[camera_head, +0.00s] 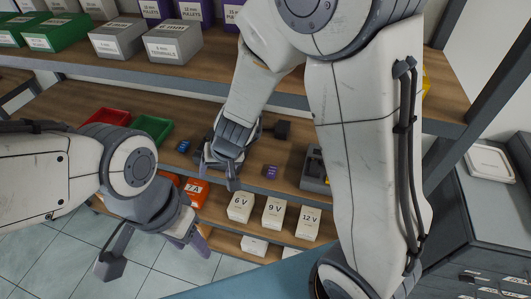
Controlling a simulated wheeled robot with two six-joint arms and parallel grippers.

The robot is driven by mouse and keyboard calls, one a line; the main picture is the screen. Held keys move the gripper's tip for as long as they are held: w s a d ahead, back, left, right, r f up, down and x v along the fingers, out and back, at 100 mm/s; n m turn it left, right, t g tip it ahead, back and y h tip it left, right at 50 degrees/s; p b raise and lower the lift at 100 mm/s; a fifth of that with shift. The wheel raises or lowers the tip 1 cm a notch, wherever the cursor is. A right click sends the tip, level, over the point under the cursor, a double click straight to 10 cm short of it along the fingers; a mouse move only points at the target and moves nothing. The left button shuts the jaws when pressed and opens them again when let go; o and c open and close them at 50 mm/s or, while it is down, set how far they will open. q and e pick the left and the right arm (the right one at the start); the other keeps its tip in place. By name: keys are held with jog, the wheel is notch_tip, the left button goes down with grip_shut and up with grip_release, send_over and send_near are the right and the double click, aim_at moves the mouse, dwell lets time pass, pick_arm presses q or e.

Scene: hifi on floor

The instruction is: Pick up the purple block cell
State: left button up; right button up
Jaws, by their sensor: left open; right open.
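The purple block cell (271,171) is a small block lying on the middle wooden shelf, in the centre of the head view. My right gripper (218,178) is over the same shelf, left of the purple block and apart from it. It is open, and I see nothing between its fingers. My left gripper (153,255) is lower and further left, in front of the shelves over the tiled floor. Its fingers are spread wide and empty.
A small blue block (184,146), a red tray (105,117) and a green tray (153,129) are on the middle shelf. White boxes (274,213) marked 6 V, 9 V and 12 V stand below. Labelled boxes (172,43) fill the upper shelf. A grey cabinet (475,235) is at right.

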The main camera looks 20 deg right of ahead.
jog(key=w+d+f+m+h, duration=0.2)
jog(key=w+d, duration=0.1)
jog(key=d, duration=0.3)
jog(key=m+h+p, duration=0.2)
jog(key=m+h, duration=0.1)
send_near(272, 171)
jog(key=b, duration=0.1)
jog(key=f, duration=0.1)
jog(key=f+b, duration=0.1)
jog(key=shift+w+a+f+b, duration=0.1)
jog(key=shift+w+a+b, duration=0.2)
jog(key=shift+a+b, duration=0.05)
jog(key=shift+w+d+f, duration=0.15)
jog(key=shift+w+f, duration=0.1)
jog(key=shift+f, duration=0.3)
jog(key=b+x, duration=0.1)
jog(key=x, duration=0.1)
jog(key=d+b+x, duration=0.1)
jog(key=x, duration=0.1)
jog(key=shift+w+d+f+b, duration=0.1)
jog(key=shift+w+f+b, duration=0.15)
jog(key=shift+f+b, duration=0.1)
pick_arm(q)
notch_tip(272, 171, down, 2)
jog(key=shift+d+f, duration=0.1)
jog(key=shift+f, duration=0.1)
pick_arm(e)
grip_shut()
